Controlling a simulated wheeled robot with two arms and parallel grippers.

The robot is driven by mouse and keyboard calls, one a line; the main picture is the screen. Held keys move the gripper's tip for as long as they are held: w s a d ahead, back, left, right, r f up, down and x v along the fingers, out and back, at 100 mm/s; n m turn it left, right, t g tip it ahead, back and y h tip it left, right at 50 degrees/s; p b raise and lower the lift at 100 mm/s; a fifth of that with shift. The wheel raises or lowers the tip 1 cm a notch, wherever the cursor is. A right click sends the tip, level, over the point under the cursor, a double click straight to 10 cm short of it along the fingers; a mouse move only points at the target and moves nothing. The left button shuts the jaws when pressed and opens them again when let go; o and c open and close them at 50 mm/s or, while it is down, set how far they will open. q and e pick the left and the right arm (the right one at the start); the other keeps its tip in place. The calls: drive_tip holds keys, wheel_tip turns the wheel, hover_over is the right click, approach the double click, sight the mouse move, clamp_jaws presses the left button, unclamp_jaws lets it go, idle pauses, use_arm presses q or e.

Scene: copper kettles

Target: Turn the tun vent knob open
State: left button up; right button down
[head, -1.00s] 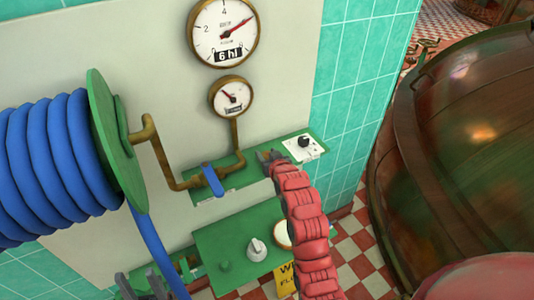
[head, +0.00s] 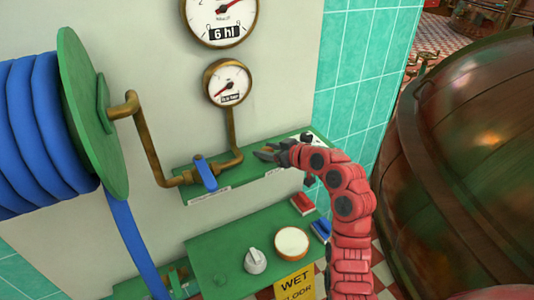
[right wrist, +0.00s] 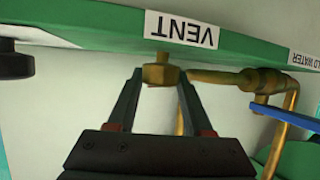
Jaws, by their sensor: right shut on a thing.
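The tun vent knob (right wrist: 160,73) is a small brass piece beside the upside-down VENT label (right wrist: 180,29) on a green shelf edge in the right wrist view. My right gripper (right wrist: 159,76) has one finger on each side of it and is shut on it. In the head view my right gripper (head: 268,153) is at the green wall shelf (head: 232,176), reaching in from the right, and the knob is hidden there. My left gripper is not in view.
A blue-handled valve (head: 205,173) on a brass pipe is left of my right gripper. Gauges (head: 228,83) hang above. A lower green shelf (head: 215,245) carries a grey knob (head: 255,261) and a round white-topped item (head: 291,242). A hose reel (head: 85,110) and copper kettle (head: 480,150) flank the wall.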

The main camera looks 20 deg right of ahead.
drive_tip(key=shift+c, duration=1.5)
unclamp_jaws()
drive_tip(key=shift+s, duration=0.1)
drive_tip(key=v, duration=1.7)
drive_tip(key=shift+b, duration=0.35)
drive_tip(key=shift+d, duration=0.1)
